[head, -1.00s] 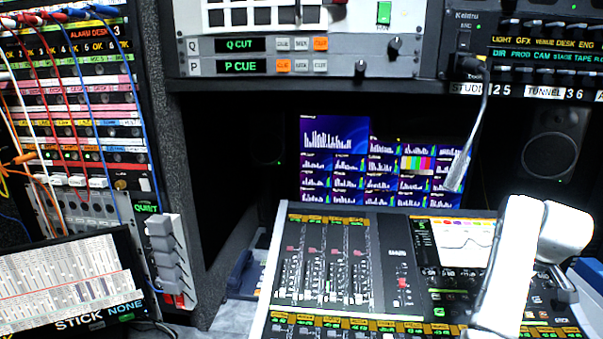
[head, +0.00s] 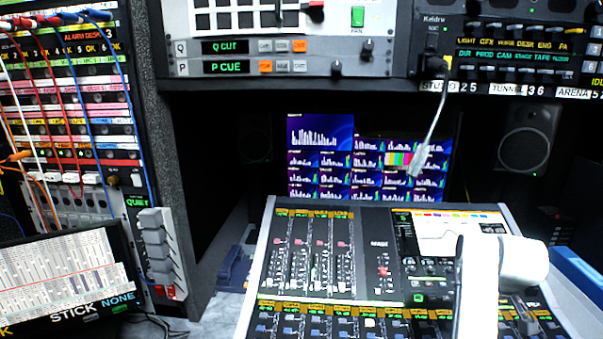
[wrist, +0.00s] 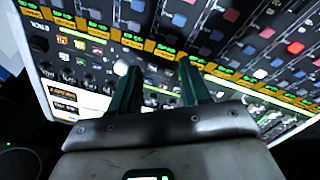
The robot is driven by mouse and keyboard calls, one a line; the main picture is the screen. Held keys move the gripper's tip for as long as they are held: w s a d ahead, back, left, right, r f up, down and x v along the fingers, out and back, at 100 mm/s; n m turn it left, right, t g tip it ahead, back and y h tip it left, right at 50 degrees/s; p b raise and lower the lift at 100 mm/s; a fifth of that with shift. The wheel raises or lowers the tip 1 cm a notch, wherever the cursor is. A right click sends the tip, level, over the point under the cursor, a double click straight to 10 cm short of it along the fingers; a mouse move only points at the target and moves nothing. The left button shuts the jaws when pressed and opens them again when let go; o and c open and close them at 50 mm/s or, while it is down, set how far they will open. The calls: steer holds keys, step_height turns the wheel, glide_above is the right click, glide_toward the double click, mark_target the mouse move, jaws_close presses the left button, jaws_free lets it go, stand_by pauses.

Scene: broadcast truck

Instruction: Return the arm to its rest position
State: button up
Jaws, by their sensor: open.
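My gripper (wrist: 158,84) shows in the wrist view with two dark green fingers apart and nothing between them. Behind the fingers is the face of a mixing console (wrist: 75,12), with rows of lit labels and coloured buttons. I cannot tell whether the fingertips touch it. In the head view, my white arm (head: 478,290) stands at the lower right in front of the console (head: 380,235) and covers part of its right side. My gripper does not show clearly in the head view.
A patch-cable rack (head: 70,110) stands at left above a tilted screen (head: 65,280). Equipment panels (head: 290,68) overhang the console, with a monitor wall (head: 320,150) and a speaker (head: 525,135) behind. A hanging microphone (head: 425,150) dangles near the monitors. A blue case edge (head: 580,275) is at right.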

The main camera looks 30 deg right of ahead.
steer(key=shift+t, duration=0.5)
steer(key=a+f, duration=0.2)
steer(key=a, duration=0.3)
steer(key=s+a+f, duration=0.1)
steer(key=a+f, duration=0.2)
steer(key=a, duration=0.2)
steer(key=s+a+f, duration=0.1)
steer(key=a+f, duration=0.1)
steer(key=a, duration=0.3)
steer(key=shift+s+a+f, duration=0.2)
steer(key=shift+a, duration=0.15)
steer(key=s+a+f+y, duration=0.1)
steer(key=s+a, duration=0.1)
steer(key=a, duration=0.3)
steer(key=s+a+f+y, duration=0.1)
steer(key=s+a, duration=0.2)
steer(key=a, duration=0.3)
steer(key=s+a+f+y, duration=0.1)
steer(key=s+a, duration=0.2)
steer(key=a, duration=0.2)
steer(key=shift+a+f+n+t, duration=0.15)
steer(key=shift+f+n+t, duration=0.05)
steer(key=shift+n+t, duration=0.1)
steer(key=s+f+g, duration=0.4)
steer(key=s+f, duration=0.2)
steer(key=s, duration=0.5)
steer(key=shift+s+d, duration=0.15)
steer(key=shift+d, duration=0.1)
